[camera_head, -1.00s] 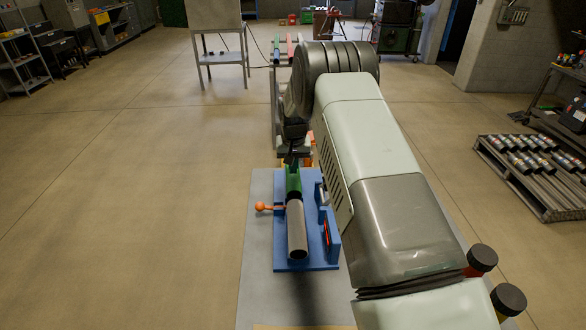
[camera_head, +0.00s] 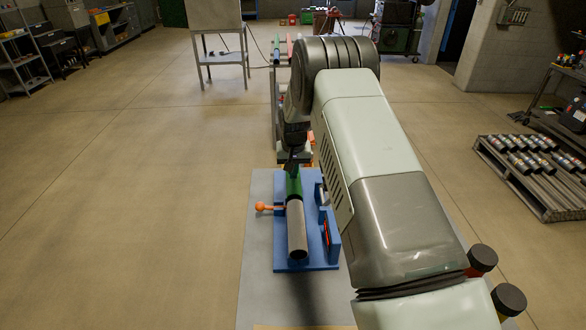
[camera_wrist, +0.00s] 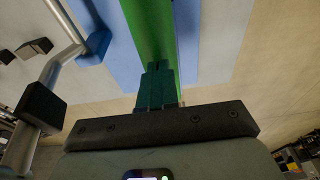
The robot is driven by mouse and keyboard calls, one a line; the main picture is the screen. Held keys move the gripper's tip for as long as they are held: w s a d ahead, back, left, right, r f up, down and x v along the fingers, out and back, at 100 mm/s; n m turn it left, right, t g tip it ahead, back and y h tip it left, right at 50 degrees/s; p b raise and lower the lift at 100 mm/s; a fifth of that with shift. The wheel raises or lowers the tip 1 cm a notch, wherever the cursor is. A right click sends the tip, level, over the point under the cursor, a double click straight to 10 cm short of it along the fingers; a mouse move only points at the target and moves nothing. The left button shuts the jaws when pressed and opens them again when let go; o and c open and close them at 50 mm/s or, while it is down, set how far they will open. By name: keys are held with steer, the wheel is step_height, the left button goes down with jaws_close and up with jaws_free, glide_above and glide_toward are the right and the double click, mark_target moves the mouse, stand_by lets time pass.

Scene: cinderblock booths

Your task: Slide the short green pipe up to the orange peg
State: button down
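The short green pipe (camera_head: 294,186) lies on the blue fixture (camera_head: 282,262), in line with a grey pipe (camera_head: 297,232) and close to its far end. An orange peg with a ball end (camera_head: 262,207) sticks out on the left side, near where the green and grey pipes meet. My gripper (camera_head: 292,166) is over the far part of the green pipe. In the wrist view its teal fingers (camera_wrist: 158,80) are close together and look shut, overlapping the green pipe (camera_wrist: 152,25). Contact is unclear, and the peg is not seen there.
The fixture has an upright blue plate (camera_head: 332,240) to the right of the pipes. It stands on a grey table (camera_head: 257,240). My arm hides much of the area to the right. A pallet of cylinders (camera_head: 535,175) stands farther right. The floor to the left is clear.

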steer(key=shift+s+f, duration=0.45)
steer(key=shift+s, duration=0.1)
steer(key=shift+r, duration=0.7)
steer(key=shift+s, duration=0.35)
steer(key=s, duration=1.1)
steer(key=shift+r, duration=0.15)
steer(key=c, duration=1.8)
jaws_free()
